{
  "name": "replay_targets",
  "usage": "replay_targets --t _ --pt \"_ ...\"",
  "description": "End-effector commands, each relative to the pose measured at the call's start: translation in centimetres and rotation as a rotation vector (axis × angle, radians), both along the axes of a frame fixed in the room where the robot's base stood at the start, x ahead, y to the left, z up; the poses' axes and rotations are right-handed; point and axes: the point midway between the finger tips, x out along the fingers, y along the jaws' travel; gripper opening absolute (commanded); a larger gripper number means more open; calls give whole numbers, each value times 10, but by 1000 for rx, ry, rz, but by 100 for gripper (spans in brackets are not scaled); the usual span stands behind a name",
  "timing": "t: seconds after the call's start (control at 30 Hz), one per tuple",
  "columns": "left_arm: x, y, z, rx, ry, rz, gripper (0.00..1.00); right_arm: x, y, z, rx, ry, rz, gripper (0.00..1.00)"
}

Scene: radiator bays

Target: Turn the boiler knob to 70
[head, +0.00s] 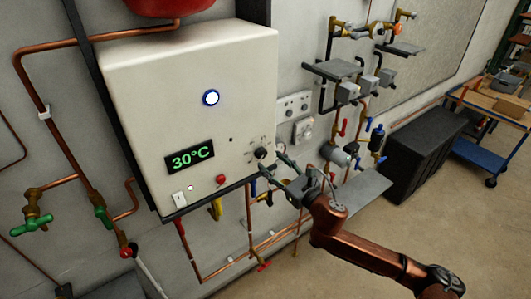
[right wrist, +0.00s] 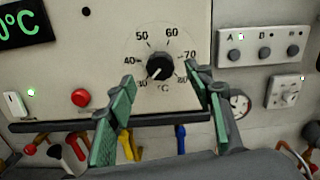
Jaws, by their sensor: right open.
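The boiler (head: 190,90) is a cream wall box with a dark display (head: 189,157) reading 30°C in green. The boiler knob (right wrist: 159,67) is round and black, on a printed scale from 30 to 80 °C; its white mark points to the lower left, towards 30. The knob also shows at the boiler's lower right in the head view (head: 261,154). My right gripper (right wrist: 160,78) is open, its green-padded fingers to either side of and just below the knob. It shows in the head view (head: 272,165) close to the boiler's lower right corner. My left gripper is not in view.
A red button (right wrist: 81,97) and a lit white switch (right wrist: 15,104) lie left of the knob. A switch panel (right wrist: 264,46) and a gauge (right wrist: 238,103) are to the right. Pipes and coloured valve handles (right wrist: 75,148) run below the boiler. A black chest (head: 430,150) stands farther right.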

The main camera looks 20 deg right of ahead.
Motion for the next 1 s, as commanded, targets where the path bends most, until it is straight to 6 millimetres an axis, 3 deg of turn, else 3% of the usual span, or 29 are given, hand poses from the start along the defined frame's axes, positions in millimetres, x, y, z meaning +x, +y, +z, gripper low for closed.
replay_targets --t 0.3,0.67,1.0 --pt "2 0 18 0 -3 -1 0 40 15 2 4 1 -1 48" --pt "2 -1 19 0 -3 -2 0 46 16 0 2 2 0 48" --pt "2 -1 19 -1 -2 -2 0 46 16 0 3 1 -1 25"
